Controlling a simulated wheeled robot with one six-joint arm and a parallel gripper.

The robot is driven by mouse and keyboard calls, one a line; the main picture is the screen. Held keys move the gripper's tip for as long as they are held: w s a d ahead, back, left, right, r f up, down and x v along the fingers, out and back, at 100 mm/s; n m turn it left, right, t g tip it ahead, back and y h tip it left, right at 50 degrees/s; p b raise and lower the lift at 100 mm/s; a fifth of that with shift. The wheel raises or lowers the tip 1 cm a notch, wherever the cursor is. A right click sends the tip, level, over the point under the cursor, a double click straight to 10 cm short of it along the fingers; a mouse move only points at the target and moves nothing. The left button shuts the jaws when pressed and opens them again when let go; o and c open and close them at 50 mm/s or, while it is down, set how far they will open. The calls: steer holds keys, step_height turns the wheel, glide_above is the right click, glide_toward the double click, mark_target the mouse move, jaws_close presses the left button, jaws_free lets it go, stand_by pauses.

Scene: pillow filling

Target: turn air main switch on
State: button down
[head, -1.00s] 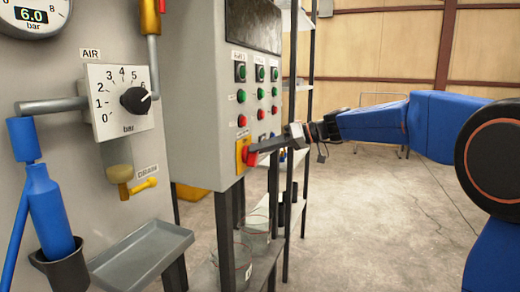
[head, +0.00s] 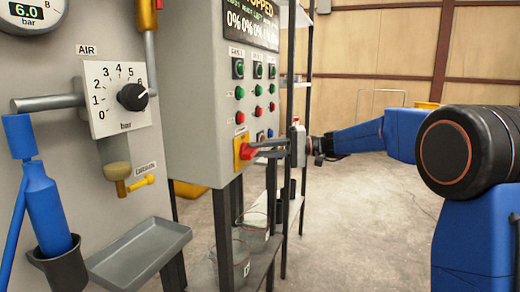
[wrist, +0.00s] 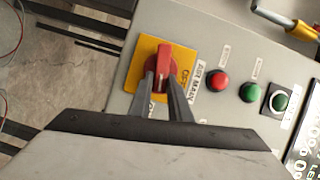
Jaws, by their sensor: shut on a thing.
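The air main switch is a red rotary handle (wrist: 164,66) on a yellow plate (wrist: 143,57), beside an "AIR MAIN" label in the wrist view. In the head view the red handle (head: 247,151) and yellow plate (head: 238,165) are at the lower front of the grey control box. My gripper (wrist: 166,82) is shut on the red handle, one dark finger on each side. In the head view my gripper (head: 262,148) reaches it from the right. The plate's lettering is partly hidden by the fingers.
The control box display (head: 253,22) is lit, with "0%" readings and partly cut-off text. Several green and red buttons sit above the switch. At left are the air regulator dial (head: 132,97) and a grey tray (head: 140,252). A dark-framed rack (head: 290,100) stands behind my gripper. Open floor lies to the right.

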steer(key=shift+f+m+y, duration=0.2)
steer(key=shift+m+y, duration=0.2)
steer(key=shift+m, duration=0.4)
steer(key=c, duration=1.6)
jaws_free()
steer(key=shift+w, duration=0.1)
steer(key=shift+c, duration=0.2)
steer(key=shift+d, duration=0.1)
steer(key=d, duration=1.7)
steer(key=shift+w+d, duration=0.15)
steer(key=shift+w, duration=0.2)
steer(key=shift+f, duration=0.1)
